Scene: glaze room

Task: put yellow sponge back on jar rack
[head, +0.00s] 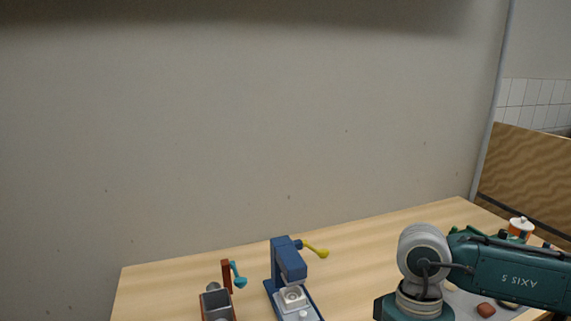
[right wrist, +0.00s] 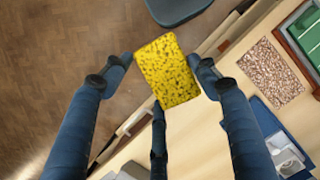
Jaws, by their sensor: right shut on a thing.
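The yellow sponge (right wrist: 170,72), speckled with dark pores, is held between the fingers of my right gripper (right wrist: 160,66) in the right wrist view. The gripper is shut on it, with the sponge raised over the table edge and the floor. In the head view my right arm shows at the lower right, but its gripper and the sponge are out of that picture. My left gripper is in neither view.
The wooden table (head: 380,236) has a blue press-like device (head: 287,262) and a grey box-like device with a teal lever (head: 218,303). A white-and-orange jar (head: 520,228) stands at the far right, partly behind my arm. A brown speckled slab (right wrist: 270,73) lies near the green-framed holder.

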